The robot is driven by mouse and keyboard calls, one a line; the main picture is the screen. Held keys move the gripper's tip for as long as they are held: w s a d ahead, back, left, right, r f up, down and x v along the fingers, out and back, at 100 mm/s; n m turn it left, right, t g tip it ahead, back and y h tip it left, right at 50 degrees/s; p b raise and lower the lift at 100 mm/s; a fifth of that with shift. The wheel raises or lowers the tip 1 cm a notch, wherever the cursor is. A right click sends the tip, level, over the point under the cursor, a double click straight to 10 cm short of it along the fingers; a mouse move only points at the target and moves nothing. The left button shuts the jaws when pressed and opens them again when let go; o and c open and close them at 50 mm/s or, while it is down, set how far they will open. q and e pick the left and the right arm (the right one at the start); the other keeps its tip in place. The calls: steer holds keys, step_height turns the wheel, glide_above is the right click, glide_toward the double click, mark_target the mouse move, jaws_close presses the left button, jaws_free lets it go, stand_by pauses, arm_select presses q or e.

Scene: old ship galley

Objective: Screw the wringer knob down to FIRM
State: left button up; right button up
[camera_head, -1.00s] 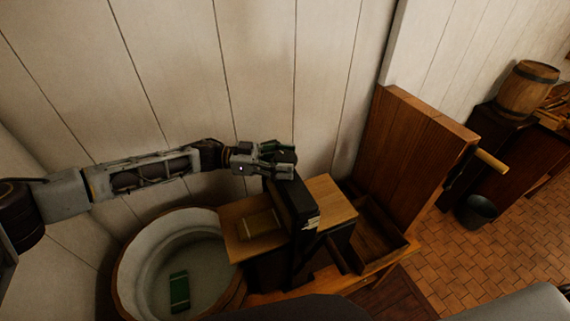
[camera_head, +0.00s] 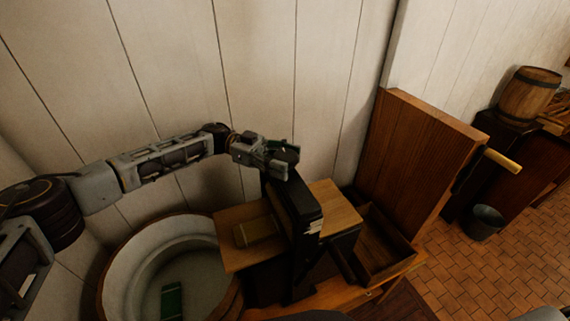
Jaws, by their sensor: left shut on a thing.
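The wringer (camera_head: 305,212) is a dark upright frame between two wooden boards, with a pale marking on its right face. My left gripper (camera_head: 284,158) is at the top of the wringer, shut on the dark green knob (camera_head: 287,151). The fingers hide much of the knob, and its screw is not visible. I cannot read any setting on the pale marking. My right gripper is not in view.
A round tub (camera_head: 130,262) with a green block (camera_head: 172,300) in it stands left of the wringer. A tan block (camera_head: 254,232) lies on the left board. A wooden box (camera_head: 385,250) and tall wooden panel (camera_head: 420,165) stand right. A bucket (camera_head: 485,222) is on the floor.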

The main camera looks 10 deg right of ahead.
arm_select(q)
steer(key=shift+w+r, duration=0.1)
steer(key=shift+r, duration=0.05)
stand_by(0.3)
steer(key=o, duration=1)
steer(key=shift+v, duration=3.75)
